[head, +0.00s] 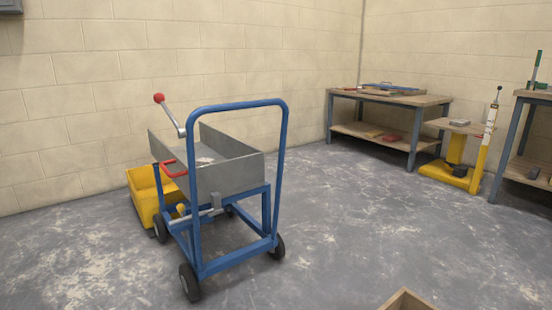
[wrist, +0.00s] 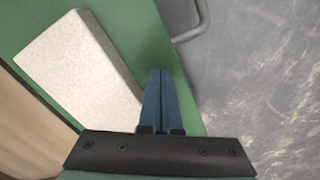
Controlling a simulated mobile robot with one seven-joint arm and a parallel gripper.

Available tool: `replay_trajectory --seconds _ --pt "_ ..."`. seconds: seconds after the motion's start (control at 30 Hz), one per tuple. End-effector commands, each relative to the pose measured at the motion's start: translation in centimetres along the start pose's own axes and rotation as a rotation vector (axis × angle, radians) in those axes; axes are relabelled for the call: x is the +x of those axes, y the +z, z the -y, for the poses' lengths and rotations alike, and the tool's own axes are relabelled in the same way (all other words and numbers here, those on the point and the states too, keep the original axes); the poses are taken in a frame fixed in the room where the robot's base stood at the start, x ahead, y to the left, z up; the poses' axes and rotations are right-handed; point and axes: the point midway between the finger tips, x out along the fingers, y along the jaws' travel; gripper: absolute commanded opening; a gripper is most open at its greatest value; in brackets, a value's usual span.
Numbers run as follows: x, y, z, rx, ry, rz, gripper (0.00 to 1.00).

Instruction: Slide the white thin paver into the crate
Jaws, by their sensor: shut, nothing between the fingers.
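In the wrist view a pale, off-white flat slab, the white thin paver (wrist: 82,72), lies at an angle on a green surface (wrist: 150,30). My gripper (wrist: 161,72) is shut and empty, its two blue fingers together over the green surface just right of the paver. The gap in height between fingertips and surface is hard to judge. The head view shows neither my gripper nor the paver. A wooden corner, perhaps the crate (head: 406,301), shows at the bottom edge of the head view; the rest is cut off.
Light wood (wrist: 25,125) borders the green surface at left in the wrist view. A grey metal handle (wrist: 203,20) sticks out at its right edge. A blue-framed tipping cart (head: 225,180) stands beside a yellow tub (head: 143,198). Workbenches (head: 390,98) stand back right; open floor lies between.

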Motion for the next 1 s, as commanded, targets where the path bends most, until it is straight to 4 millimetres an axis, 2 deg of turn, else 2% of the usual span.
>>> replay_trajectory --seconds 0.17,1.0 --pt "0.44 -0.01 0.00 0.000 0.000 0.000 0.00" --pt "-0.34 -0.01 0.00 0.000 0.000 0.000 0.00"
